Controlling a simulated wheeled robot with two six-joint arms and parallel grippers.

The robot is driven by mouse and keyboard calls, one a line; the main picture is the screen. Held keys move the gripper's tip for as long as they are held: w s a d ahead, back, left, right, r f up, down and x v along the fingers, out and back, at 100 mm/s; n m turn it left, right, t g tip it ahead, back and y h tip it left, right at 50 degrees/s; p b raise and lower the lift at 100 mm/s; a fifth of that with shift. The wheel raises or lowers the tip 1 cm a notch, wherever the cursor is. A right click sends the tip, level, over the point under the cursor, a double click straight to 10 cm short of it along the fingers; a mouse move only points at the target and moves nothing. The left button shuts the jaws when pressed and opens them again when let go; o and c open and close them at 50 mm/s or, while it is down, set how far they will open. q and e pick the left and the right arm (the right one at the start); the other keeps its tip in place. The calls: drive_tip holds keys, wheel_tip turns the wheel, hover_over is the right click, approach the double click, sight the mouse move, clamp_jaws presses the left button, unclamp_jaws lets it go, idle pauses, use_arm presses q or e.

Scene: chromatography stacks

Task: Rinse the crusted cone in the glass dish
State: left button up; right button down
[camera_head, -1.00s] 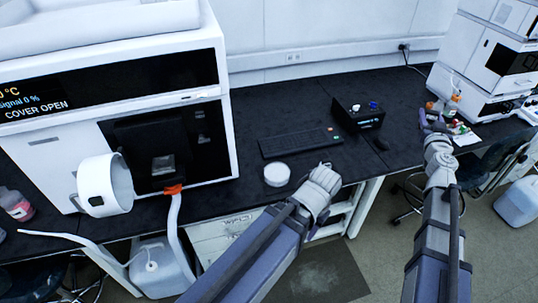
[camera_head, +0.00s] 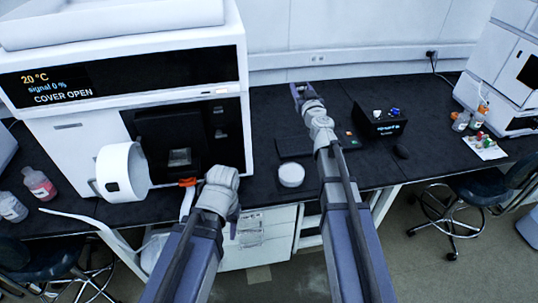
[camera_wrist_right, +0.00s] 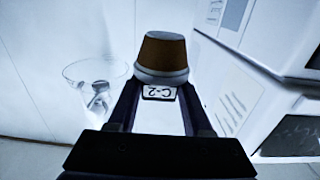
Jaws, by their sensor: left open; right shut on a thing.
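The instrument (camera_head: 70,150) reads "COVER OPEN", with a white round cover (camera_head: 123,172) swung out. A white round container (camera_head: 291,174) sits near the bench edge. Bottles (camera_head: 40,185) stand left.

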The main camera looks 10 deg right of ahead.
drive_tip(key=shift+a+f, duration=0.2)
drive_tip(key=shift+a, duration=0.15)
drive_tip(key=shift+w+a+f+b, duration=0.1)
drive_tip(key=shift+f+b, duration=0.25)
drive_tip(key=shift+b, duration=0.15)
drive_tip(key=b, duration=3.1)
hover_over(291, 177)
wheel_tip(291, 177, down, 31)
drive_tip(key=shift+r, duration=0.2)
wheel_tip(291, 177, down, 9)
drive_tip(key=b, duration=0.8)
drive_tip(key=shift+r, duration=0.15)
drive_tip(key=shift+r, duration=0.15)
wheel_tip(291, 177, up, 10)
drive_tip(key=p, duration=0.9)
drive_tip(key=shift+p, duration=0.35)
